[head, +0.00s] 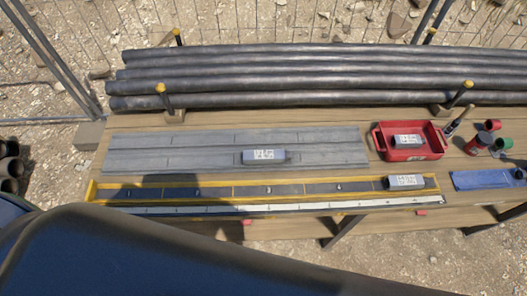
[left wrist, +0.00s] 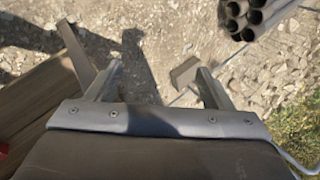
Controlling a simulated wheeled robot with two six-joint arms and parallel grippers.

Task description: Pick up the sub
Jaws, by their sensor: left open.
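Three short grey cylindrical pieces with white printed labels show in the head view; I cannot tell which is the sub. One (head: 264,156) lies on the grey grooved board. Another (head: 407,141) lies in the red tray (head: 412,155). The third (head: 404,182) lies near the right end of the long yellow-edged trough (head: 93,190). My left gripper (left wrist: 160,66) shows in the left wrist view, open and empty, above stony ground beside the wooden bench edge. It is apart from all three pieces. My right gripper is not in view.
Long black pipes (head: 300,75) lie along the back of the bench between yellow-capped posts. Red and green cans, a brush and a blue cloth (head: 480,180) sit at the right. Pipe ends (left wrist: 245,18) show beyond my left gripper. My dark arm covers the lower left of the head view.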

